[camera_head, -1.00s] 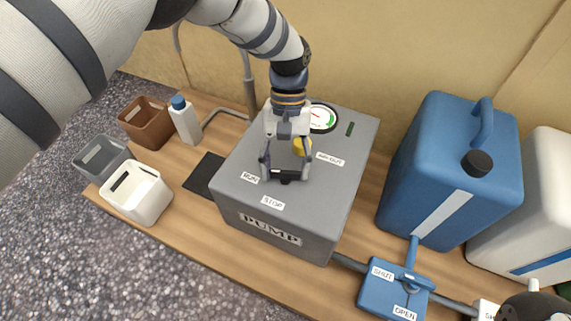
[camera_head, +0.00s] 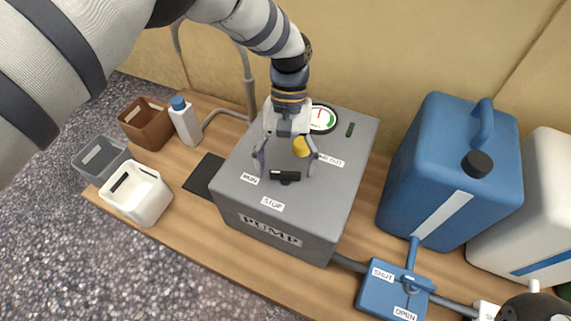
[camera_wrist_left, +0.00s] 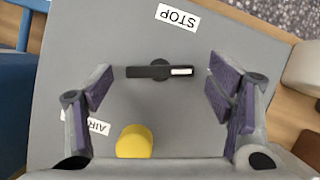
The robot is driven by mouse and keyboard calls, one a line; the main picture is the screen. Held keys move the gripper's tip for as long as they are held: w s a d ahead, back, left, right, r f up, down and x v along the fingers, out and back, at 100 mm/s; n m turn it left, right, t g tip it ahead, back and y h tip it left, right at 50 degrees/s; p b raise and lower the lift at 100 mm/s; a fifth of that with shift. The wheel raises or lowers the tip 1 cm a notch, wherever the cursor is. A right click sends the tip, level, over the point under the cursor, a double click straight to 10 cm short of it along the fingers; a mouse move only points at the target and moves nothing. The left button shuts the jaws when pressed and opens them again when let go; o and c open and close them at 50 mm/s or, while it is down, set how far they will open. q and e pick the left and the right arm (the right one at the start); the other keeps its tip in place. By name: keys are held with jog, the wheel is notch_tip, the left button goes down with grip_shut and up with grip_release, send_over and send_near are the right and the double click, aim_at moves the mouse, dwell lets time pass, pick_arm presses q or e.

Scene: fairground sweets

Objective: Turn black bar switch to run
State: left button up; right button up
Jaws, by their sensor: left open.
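The black bar switch (camera_head: 285,177) is on the top of the grey pump box (camera_head: 235,189). It lies crosswise, with one end toward the RUN label (camera_head: 250,178); the STOP label (camera_head: 273,204) is on its near side. In the left wrist view the bar (camera_wrist_left: 147,72) has a white mark on its right end, the end away from the AIR OUT label. My left gripper (camera_head: 286,166) is open above the switch, one finger beyond each end of the bar, with visible gaps. In the wrist view the right finger hides the RUN label.
A yellow knob (camera_head: 301,147) stands close behind the switch, near the left gripper. A round gauge (camera_head: 323,118) is behind it. A blue canister (camera_head: 450,170) and a blue valve block (camera_head: 392,289) are at right; bins (camera_head: 135,195) and a bottle (camera_head: 184,121) are at left.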

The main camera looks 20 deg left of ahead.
pick_arm(q)
jog(key=v, duration=1.1)
jog(key=shift+r, duration=0.25)
